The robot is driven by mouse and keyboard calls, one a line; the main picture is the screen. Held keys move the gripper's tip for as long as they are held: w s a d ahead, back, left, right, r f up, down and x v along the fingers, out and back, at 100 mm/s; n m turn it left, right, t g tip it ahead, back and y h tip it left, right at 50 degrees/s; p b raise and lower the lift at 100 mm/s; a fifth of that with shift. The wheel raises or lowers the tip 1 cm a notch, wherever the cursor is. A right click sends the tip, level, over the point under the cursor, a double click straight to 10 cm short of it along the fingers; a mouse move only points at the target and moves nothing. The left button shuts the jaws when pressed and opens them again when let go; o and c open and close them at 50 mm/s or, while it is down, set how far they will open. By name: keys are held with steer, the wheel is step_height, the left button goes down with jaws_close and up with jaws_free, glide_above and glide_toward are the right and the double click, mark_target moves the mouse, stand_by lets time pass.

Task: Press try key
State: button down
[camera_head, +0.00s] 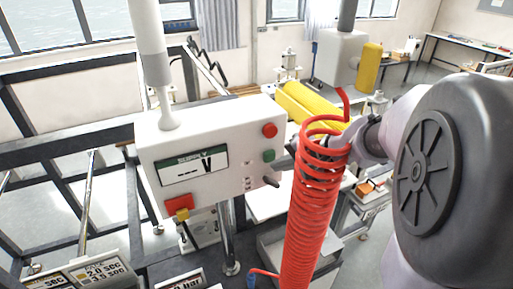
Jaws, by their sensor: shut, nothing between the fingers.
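A white control box (215,150) stands in the middle of the view. Its display (192,167) reads "SUPPLY" with dashes and a V. On its right part are a red button (269,130), a green button (268,155), small keys (247,184) and a dark knob (271,181). No label reading "try" is legible. My arm comes in from the right. My gripper (294,147) is shut, just right of the box near the green button. It is largely hidden behind a red coiled hose (318,200), and I cannot tell whether it touches the box.
Tilted panels (100,274) with second readings lie at the lower left. A red and yellow switch (180,205) hangs under the box. Yellow rollers (310,105) and a white unit (340,57) stand behind. Dark frame bars (60,150) run along the left.

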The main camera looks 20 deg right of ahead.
steer(key=shift+w, duration=0.4)
steer(key=shift+w+b, duration=0.4)
steer(key=shift+w, duration=0.1)
stand_by(0.8)
steer(key=shift+s, duration=0.1)
steer(key=shift+s+b, duration=0.5)
steer(key=shift+s, duration=0.3)
steer(key=shift+s+d+b, duration=0.1)
steer(key=shift+s+b, duration=0.7)
steer(key=shift+s, duration=1.7)
